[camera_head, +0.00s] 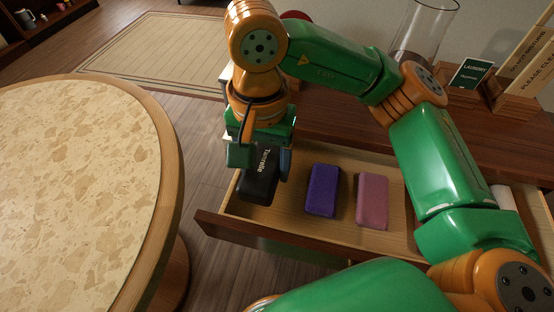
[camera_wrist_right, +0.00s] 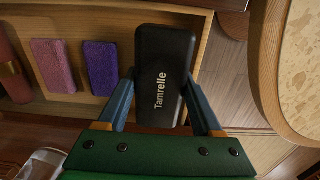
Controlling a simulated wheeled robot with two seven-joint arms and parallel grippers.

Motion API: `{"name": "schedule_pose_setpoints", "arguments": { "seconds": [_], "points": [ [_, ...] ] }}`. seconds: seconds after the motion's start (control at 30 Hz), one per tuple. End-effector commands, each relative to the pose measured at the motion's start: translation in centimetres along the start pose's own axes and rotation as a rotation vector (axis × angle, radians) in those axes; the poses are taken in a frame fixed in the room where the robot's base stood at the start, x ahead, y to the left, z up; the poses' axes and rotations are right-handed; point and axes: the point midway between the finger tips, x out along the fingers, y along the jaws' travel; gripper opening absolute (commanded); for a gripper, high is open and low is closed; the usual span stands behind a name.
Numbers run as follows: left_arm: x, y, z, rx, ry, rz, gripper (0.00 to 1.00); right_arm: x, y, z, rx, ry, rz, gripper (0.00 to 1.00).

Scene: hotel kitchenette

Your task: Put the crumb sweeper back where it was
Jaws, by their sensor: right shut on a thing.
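The crumb sweeper, a black block lettered "Tamrelle" (camera_head: 262,186), is between the fingers of my right gripper (camera_head: 260,160). It also shows in the wrist view (camera_wrist_right: 165,62), with a blue finger on each side. In the head view it is at the left end of the open drawer (camera_head: 285,233), left of a purple block (camera_head: 322,190) and a pink block (camera_head: 372,201). I cannot tell whether it touches the drawer floor. My left gripper is out of view.
A round table (camera_head: 75,190) stands on the left, close to the drawer. On the counter (camera_head: 350,125) are a glass cylinder (camera_head: 425,35) and a green "LAUNDRY" sign (camera_head: 470,75). A reddish item (camera_wrist_right: 12,70) lies at the drawer's other end in the wrist view.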

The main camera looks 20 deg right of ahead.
Motion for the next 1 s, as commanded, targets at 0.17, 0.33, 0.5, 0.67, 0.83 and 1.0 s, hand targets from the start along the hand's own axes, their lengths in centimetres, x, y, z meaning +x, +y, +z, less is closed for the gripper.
{"name": "schedule_pose_setpoints", "arguments": {
  "seconds": [0.17,0.33,0.5,0.67,0.83,1.0],
  "points": [
    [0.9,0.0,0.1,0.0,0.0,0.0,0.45,3.4,0.4,-2.4,0.001,-0.002,0.002,0.07],
    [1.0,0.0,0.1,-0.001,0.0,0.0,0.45,4.9,0.5,-3.7,0.002,-0.002,0.003,0.07],
    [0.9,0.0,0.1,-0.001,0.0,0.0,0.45,7.7,0.6,-3.8,-0.003,-0.001,0.003,0.07],
    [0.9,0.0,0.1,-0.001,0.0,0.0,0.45,8.0,0.5,-3.8,-0.002,0.001,0.0,0.07],
    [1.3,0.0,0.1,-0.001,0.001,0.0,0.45,8.2,0.5,-3.8,-0.002,0.001,0.0,0.07],
    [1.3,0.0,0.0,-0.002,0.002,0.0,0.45,8.2,0.5,-3.8,-0.002,0.0,0.001,0.94]
  ]
}}
